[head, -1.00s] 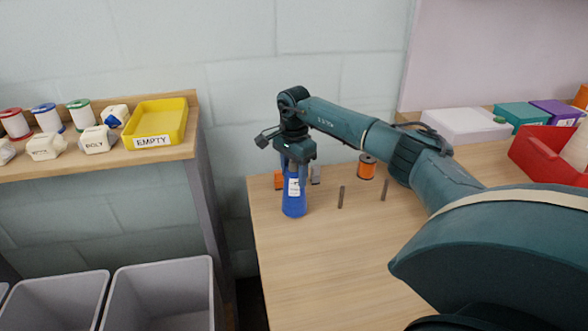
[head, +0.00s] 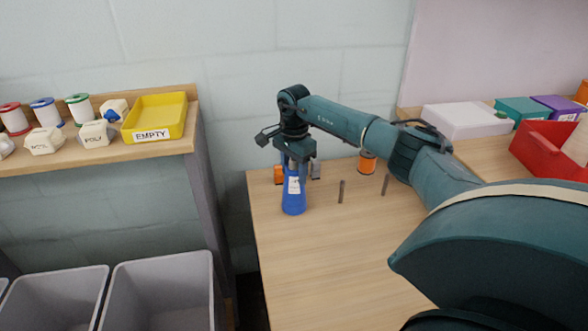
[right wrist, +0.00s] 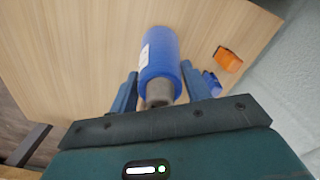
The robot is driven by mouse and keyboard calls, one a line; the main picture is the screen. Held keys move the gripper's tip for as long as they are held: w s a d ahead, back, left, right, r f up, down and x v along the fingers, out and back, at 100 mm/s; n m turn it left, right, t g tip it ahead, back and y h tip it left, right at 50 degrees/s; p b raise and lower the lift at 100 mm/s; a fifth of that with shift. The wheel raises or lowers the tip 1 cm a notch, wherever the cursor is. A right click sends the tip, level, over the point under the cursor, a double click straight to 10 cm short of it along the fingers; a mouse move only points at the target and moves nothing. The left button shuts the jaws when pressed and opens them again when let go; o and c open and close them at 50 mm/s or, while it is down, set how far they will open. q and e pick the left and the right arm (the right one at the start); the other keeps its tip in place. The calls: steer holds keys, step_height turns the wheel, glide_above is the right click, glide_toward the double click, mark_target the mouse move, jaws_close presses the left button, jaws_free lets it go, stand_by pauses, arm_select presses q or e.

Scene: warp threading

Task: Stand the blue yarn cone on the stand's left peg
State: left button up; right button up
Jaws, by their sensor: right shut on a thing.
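The blue yarn cone (head: 293,198) is upright with a white label, at the left part of the wooden table. My right gripper (head: 294,172) points down from above and is shut on its top. In the right wrist view the cone (right wrist: 161,52) lies between the two fingers of the right gripper (right wrist: 160,90), its grey tip towards the palm. I cannot tell whether its base touches the table. Two thin dark pegs, the left peg (head: 341,191) and the right peg (head: 385,184), stand bare to the right of the cone. My left gripper is out of view.
An orange spool (head: 367,164) stands behind the pegs. An orange block (head: 279,175) and a small grey item (head: 316,171) are behind the cone. A red bin (head: 545,150) is at the right. The table front is clear. A shelf with a yellow tray (head: 160,113) is at the left.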

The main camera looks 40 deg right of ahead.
steer(key=shift+f, duration=0.3)
steer(key=o, duration=0.9)
steer(key=shift+r, duration=0.2)
step_height(320, 180, up, 13)
steer(key=shift+f+p, duration=0.1)
steer(key=shift+p, duration=0.75)
